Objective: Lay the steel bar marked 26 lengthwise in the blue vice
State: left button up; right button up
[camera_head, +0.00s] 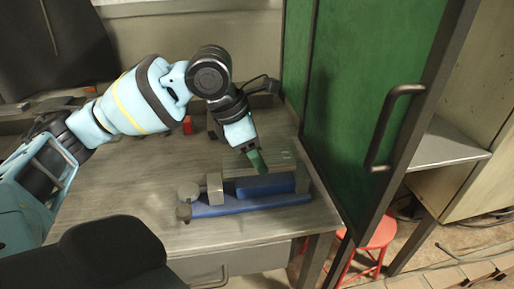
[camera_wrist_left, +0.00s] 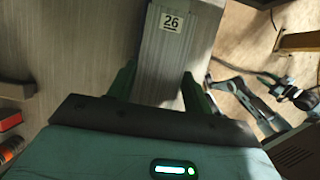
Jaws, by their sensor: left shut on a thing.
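The steel bar marked 26 (camera_wrist_left: 178,55) is grey and lies between the green fingers of my left gripper (camera_wrist_left: 157,88) in the left wrist view, its label facing the camera. In the head view the bar (camera_head: 279,161) runs roughly along the blue vice (camera_head: 240,208), at its far side, and my left gripper (camera_head: 257,162) is shut on it from above. The vice lies on the bench with grey jaws at its left and right ends. I cannot tell whether the bar touches the vice. My right gripper is out of view.
The grey workbench (camera_head: 125,190) is clear to the left of the vice. A small red object (camera_head: 187,125) stands at the back. A green door (camera_head: 360,90) with a dark handle stands close on the right, and a red stool (camera_head: 372,240) is below it.

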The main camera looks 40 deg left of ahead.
pick_arm(q)
jog(key=shift+f+b, duration=0.9)
jog(key=shift+f, duration=1.2)
jog(key=o, duration=1.4)
jog(key=shift+f, duration=0.1)
jog(key=shift+o, duration=0.2)
